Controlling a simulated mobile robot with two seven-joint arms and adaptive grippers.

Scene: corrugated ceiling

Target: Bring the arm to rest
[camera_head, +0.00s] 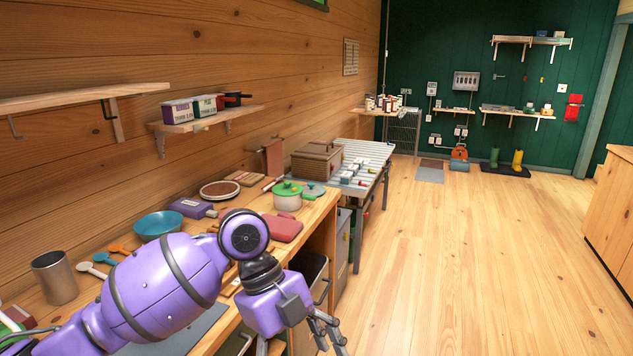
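My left arm, purple with dark bands, comes in from the lower left over the wooden workbench. It bends at a dark joint, and its wrist points down to the right. My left gripper (328,333) is at the bottom edge, just past the bench's front edge and above the floor side. Its grey finger links show in part, and the bottom edge cuts off the tips. I see no object in it, but I cannot tell how far it is open. My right arm and gripper are not in view.
The bench (322,211) holds a green-lidded pot (287,199), a blue bowl (158,224), a metal cup (54,278), spoons (92,269) and a red board (283,228). A metal table (369,150) stands beyond. The wooden floor (450,250) to the right is clear.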

